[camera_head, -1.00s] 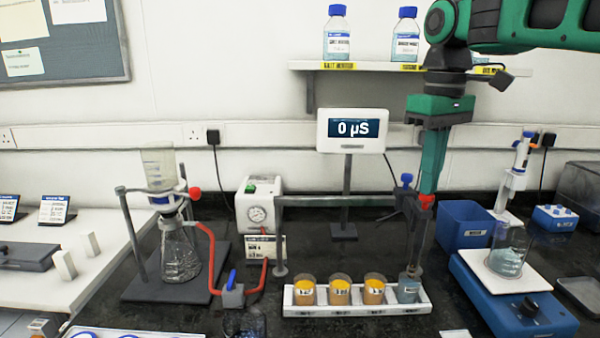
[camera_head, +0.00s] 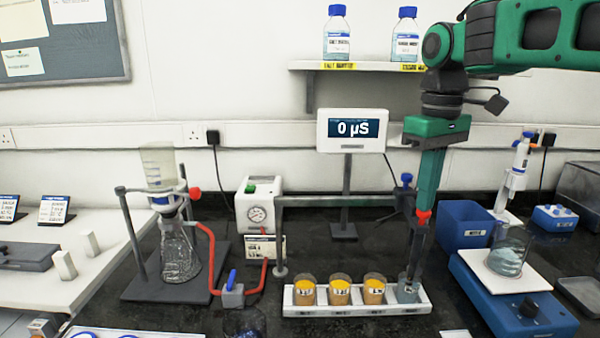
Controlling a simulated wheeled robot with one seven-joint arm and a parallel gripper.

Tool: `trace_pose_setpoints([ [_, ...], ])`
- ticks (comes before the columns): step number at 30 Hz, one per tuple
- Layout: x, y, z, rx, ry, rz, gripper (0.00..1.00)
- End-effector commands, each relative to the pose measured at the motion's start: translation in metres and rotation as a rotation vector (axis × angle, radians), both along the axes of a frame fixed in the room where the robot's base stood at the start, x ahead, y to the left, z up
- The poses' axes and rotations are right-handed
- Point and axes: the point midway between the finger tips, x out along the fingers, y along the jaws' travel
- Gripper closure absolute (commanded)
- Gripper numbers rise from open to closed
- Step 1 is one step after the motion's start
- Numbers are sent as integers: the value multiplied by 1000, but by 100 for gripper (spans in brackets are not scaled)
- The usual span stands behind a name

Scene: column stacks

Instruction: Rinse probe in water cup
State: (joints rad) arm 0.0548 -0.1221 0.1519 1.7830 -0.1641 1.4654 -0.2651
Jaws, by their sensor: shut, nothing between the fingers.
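The water cup (camera_head: 408,292) is a small clear beaker of greyish-blue liquid. It stands at the right end of a white rack (camera_head: 355,310), beside several cups of orange liquid (camera_head: 340,291). My gripper (camera_head: 424,217) is above and slightly right of the water cup, its fingers shut around nothing, with red at the tip. A dark, thin probe (camera_head: 416,250) runs below the fingertips down to the water cup. Its lower end is at the cup; how deep it sits I cannot tell. The meter (camera_head: 351,130) reads 0 µS.
A metal stand bar (camera_head: 335,201) with a blue-knobbed clamp (camera_head: 405,182) is left of my gripper. A blue bin (camera_head: 465,228) and a blue stirrer (camera_head: 515,300) with a beaker (camera_head: 508,252) stand close on the right. A filter flask (camera_head: 180,252) stands left.

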Motion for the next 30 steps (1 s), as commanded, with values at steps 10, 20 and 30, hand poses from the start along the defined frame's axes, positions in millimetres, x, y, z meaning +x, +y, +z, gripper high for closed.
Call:
trace_pose_setpoints([
  [10,0,0,-3,1,-1,0,100],
  [20,1,0,19,1,-2,1,100],
  [30,0,1,42,1,-2,2,100],
])
